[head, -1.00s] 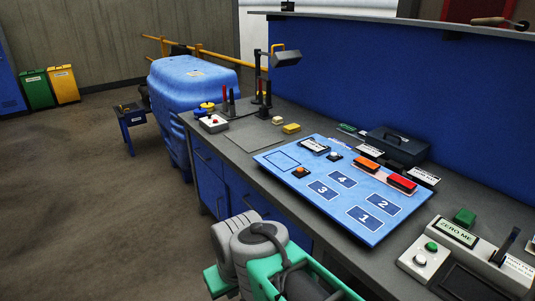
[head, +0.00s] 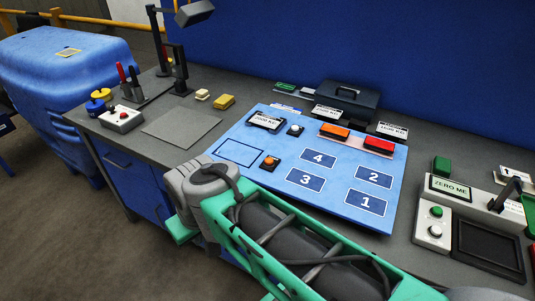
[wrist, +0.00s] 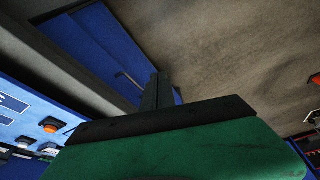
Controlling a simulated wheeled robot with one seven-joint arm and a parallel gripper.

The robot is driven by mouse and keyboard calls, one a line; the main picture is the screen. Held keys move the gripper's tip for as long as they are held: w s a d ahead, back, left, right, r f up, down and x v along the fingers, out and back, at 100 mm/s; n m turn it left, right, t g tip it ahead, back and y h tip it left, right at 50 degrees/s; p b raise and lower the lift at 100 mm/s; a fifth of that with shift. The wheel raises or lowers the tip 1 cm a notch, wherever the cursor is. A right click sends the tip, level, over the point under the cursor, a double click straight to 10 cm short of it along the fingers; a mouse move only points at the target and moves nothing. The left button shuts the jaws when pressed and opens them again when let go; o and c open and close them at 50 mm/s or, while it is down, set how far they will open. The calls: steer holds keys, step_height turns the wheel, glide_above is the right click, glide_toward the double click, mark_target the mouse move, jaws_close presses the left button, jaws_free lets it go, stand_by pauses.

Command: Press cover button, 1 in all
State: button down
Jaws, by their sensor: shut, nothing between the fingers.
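Several buttons show, and I cannot tell by a label which is the cover button. On the blue numbered board (head: 330,215) are an orange button (head: 269,162) and a white button (head: 295,130), each on a dark base. A red button (head: 123,115) sits on a white box at the bench's left end. A green button (head: 437,211) sits on a white box at the right. My gripper (wrist: 157,92) is shut and empty in the wrist view, apart from the orange button (wrist: 50,125) there. In the head view my gripper is hidden; only my green and grey arm shows.
The board also bears an orange block (head: 335,131), a red block (head: 379,146) and a label plate (head: 267,121). A dark case (head: 346,98) stands behind it. A lamp (head: 190,14) rises at the back left. The grey mat (head: 182,127) is bare.

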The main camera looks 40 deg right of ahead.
steer(key=shift+s, duration=0.1)
steer(key=w+d+r+n+t+p, duration=0.1)
steer(key=w+d+r+n, duration=0.15)
steer(key=w+d, duration=0.3)
step_height(320, 180, up, 8)
steer(key=n+t+p, duration=0.3)
steer(key=n+t, duration=0.2)
steer(key=n, duration=0.2)
glide_above(271, 161)
steer(key=shift+s, duration=0.1)
steer(key=shift+b, duration=0.3)
steer(key=shift+m, duration=0.25)
step_height(271, 161, down, 8)
steer(key=b, duration=0.4)
steer(key=shift+f+b, duration=0.2)
steer(key=shift+b, duration=0.15)
steer(key=shift+f+b, duration=0.2)
steer(key=shift+b, duration=0.1)
